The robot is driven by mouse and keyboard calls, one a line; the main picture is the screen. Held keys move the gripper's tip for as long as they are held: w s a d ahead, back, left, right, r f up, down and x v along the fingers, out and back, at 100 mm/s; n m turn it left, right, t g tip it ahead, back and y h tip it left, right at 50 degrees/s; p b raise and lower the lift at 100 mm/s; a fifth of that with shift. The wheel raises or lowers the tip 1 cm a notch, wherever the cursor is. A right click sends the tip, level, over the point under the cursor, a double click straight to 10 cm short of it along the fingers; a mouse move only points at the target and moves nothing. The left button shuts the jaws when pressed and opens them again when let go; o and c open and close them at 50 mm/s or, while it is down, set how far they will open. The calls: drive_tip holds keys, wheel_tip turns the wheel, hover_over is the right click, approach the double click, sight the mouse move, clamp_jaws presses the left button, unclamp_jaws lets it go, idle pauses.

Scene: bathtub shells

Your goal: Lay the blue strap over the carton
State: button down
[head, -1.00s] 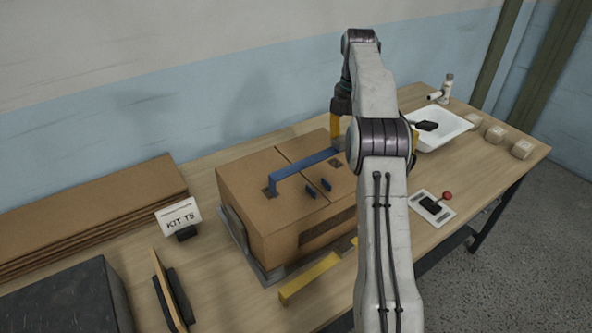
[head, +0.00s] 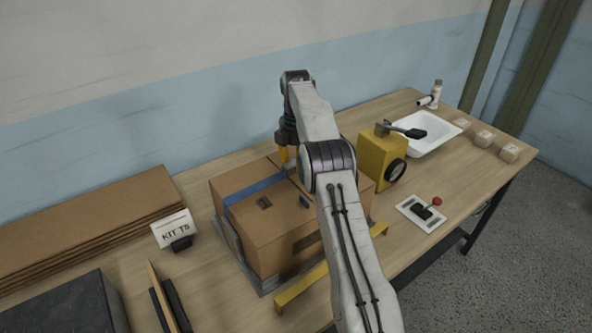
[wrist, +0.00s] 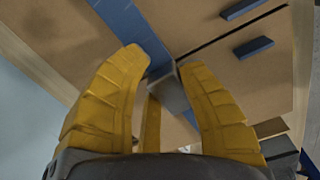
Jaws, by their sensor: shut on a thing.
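The carton (head: 262,232) is a closed brown box on a grey plate on the bench. The blue strap (head: 252,189) runs along the far part of the carton's top, from its left edge to my gripper (head: 285,156). In the wrist view the strap (wrist: 128,20) comes in from the upper left to a grey end piece (wrist: 171,93) between my yellow fingers (wrist: 163,85). My gripper is shut on this end piece, just above the carton top. My arm hides part of the carton's right side.
A yellow machine (head: 376,158) with a black knob stands right of the carton, near my arm. A white tray (head: 432,145), several small blocks and a switch panel (head: 417,215) are further right. A KIT T5 sign (head: 172,228) and stacked cardboard (head: 85,228) stand left.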

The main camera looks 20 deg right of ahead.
sight(296, 178)
drive_tip(key=shift+f, duration=0.8)
drive_tip(key=shift+f+p, duration=0.15)
drive_tip(key=shift+p, duration=0.4)
drive_tip(key=shift+f+p, duration=0.35)
drive_tip(key=shift+f, duration=0.5)
drive_tip(key=c, duration=0.8)
unclamp_jaws()
drive_tip(key=shift+c, duration=0.2)
drive_tip(key=shift+r, duration=0.15)
